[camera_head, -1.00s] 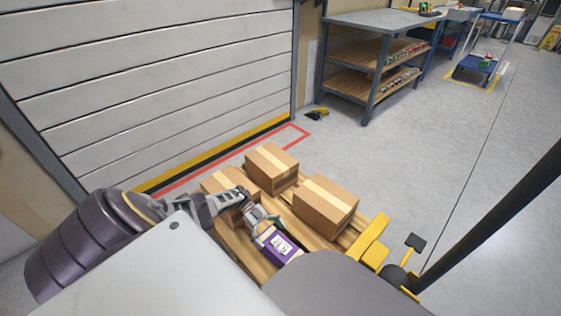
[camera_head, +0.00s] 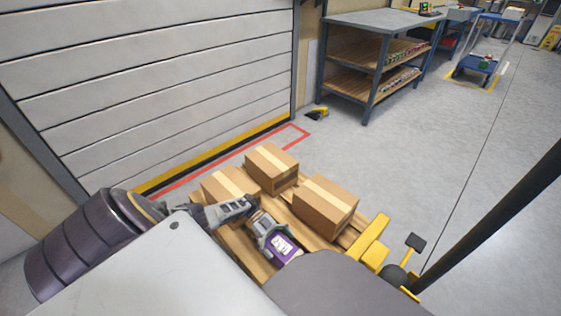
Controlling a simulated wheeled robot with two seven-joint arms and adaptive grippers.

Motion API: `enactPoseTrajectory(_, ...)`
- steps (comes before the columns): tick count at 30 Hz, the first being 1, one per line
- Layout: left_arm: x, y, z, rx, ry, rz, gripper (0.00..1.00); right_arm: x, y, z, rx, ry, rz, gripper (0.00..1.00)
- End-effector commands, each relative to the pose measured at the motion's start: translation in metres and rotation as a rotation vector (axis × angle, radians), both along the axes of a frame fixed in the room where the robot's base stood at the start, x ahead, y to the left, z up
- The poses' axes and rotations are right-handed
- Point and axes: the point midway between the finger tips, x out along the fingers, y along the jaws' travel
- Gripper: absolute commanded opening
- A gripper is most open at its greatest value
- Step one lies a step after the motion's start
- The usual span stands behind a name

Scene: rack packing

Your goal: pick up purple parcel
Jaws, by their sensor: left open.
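The purple parcel (camera_head: 284,248) lies on the wooden pallet (camera_head: 238,246), with a white label on its upper face. Its near edge is close to my grey body in the lower foreground. My left gripper (camera_head: 268,231) is open at the parcel's far end, with its fingers pointing down toward it. Whether the fingers touch the parcel is too small to tell. My right gripper is not in view.
Cardboard boxes stand on the pallet: one at the back (camera_head: 272,168), one at the right (camera_head: 325,206) and one at the left (camera_head: 228,184), beside my left arm. A yellow pallet jack (camera_head: 371,243) is at the right. Open floor lies beyond.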

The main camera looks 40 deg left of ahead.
Motion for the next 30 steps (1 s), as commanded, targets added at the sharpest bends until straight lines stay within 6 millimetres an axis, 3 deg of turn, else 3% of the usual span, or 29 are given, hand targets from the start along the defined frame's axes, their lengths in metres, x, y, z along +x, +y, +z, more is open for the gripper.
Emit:
enactPoseTrajectory(10, 0.0001, 0.0002, 0.0002, 0.000, 0.000, 0.000, 0.97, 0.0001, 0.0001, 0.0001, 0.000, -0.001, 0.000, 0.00)
enactPoseTrajectory(27, -0.0011, -0.0011, -0.0020, 0.001, 0.001, -0.001, 0.24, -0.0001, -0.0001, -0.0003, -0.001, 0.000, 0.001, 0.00)
enactPoseTrajectory(30, -0.0009, -0.0016, -0.0019, 0.000, 0.000, -0.001, 0.18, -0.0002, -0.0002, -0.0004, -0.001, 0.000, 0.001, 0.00)
